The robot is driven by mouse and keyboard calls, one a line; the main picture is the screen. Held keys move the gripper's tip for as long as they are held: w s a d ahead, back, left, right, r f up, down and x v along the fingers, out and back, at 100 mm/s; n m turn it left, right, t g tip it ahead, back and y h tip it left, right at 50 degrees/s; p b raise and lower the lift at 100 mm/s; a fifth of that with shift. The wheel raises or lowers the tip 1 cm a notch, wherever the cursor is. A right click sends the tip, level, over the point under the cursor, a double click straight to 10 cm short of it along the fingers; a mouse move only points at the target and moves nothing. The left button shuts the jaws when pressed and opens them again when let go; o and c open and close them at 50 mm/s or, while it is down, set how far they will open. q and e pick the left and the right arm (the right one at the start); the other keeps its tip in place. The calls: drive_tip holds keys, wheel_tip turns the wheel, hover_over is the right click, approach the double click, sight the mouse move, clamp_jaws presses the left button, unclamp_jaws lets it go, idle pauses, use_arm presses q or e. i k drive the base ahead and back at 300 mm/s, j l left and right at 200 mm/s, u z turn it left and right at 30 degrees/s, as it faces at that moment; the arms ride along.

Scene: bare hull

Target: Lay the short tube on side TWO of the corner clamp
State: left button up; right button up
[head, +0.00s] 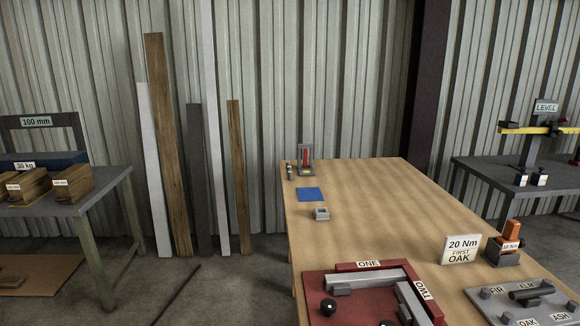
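The red corner clamp (315,299) lies at the near edge of the wooden table, cut off by the bottom of the head view. Its back side is marked ONE (368,264) and its right side TWO (423,289). A long grey bar (370,279) lies along side ONE, with a small grey block in front of it. A shorter grey bar (410,300) lies along side TWO, its near end cut off. I cannot tell whether these bars are loose tubes or clamp parts. Black round knobs (328,307) show inside the clamp. Neither of my grippers is in view.
The wooden table (380,200) is clear in its middle. A small grey hollow block (321,214), a blue mat (310,194) and a red-faced gauge (305,161) stand along its left.

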sight(404, 291)
drive_tip(key=i+j+z, duration=0.1)
drive_tip(key=i+j, duration=0.2)
drive_tip(key=i, duration=0.25)
drive_tip(key=i+j, duration=0.4)
drive_tip(key=i, duration=0.15)
drive_tip(key=l+z, duration=0.05)
